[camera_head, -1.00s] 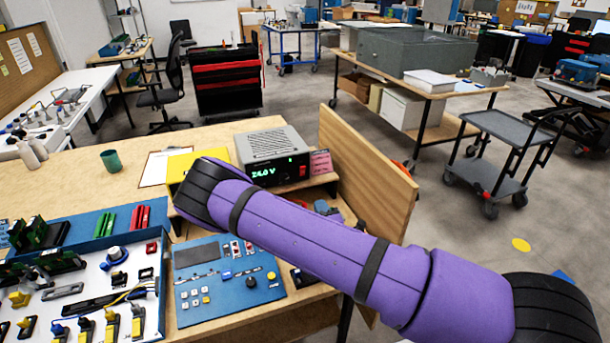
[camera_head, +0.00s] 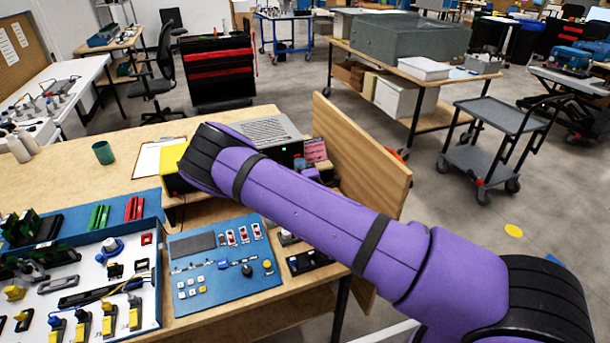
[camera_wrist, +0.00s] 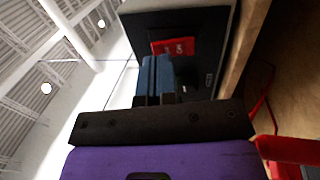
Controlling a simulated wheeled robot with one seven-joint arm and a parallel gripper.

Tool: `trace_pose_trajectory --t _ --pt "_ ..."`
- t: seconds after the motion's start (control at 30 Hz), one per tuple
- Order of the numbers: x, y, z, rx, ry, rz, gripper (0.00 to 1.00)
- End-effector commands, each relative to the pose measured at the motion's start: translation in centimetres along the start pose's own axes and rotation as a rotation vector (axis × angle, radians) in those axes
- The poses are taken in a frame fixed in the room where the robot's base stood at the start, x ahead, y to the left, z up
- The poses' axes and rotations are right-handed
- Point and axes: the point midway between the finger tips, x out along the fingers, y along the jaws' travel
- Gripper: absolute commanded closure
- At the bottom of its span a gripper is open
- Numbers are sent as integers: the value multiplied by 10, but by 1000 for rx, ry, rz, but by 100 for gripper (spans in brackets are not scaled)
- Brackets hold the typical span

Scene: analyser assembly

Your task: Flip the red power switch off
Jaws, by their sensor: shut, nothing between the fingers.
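The power supply (camera_head: 270,132) is a grey vented box on the bench shelf, left of an upright wooden board. The red power switch (camera_wrist: 180,46) with pale markings sits on that panel. My gripper (camera_wrist: 155,60) shows blue fingers, shut and empty, just below the switch in the picture. I cannot tell whether they touch it or which way the rocker is set. In the head view the fingers are hidden.
The wooden board (camera_head: 365,155) stands close to the right of the power supply. A yellow box (camera_head: 172,157) is to its left. A blue control panel (camera_head: 222,265) and a parts tray (camera_head: 150,290) lie in front. A green cup (camera_head: 103,153) stands farther left.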

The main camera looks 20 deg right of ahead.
Motion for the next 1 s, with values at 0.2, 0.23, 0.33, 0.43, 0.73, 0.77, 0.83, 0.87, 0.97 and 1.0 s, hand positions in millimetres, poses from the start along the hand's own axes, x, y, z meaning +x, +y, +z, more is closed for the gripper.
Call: trace_pose_trajectory --t 0.2,0.23,0.33,0.43,0.73,0.77,0.83,0.87,0.97,1.0 --pt "11 0 0 1 -1 0 100" --pt "11 0 0 1 -1 0 100" --pt "11 0 0 0 -1 0 100" --pt "11 0 0 0 -1 0 100" --pt "14 2 0 1 -2 -37 100" --pt "15 3 0 1 -2 -48 100" --pt "18 4 0 1 -2 -82 100" --pt "18 2 0 0 -1 -86 100" --pt "17 2 0 0 -1 -84 100" --pt "17 2 0 0 -1 -84 100"
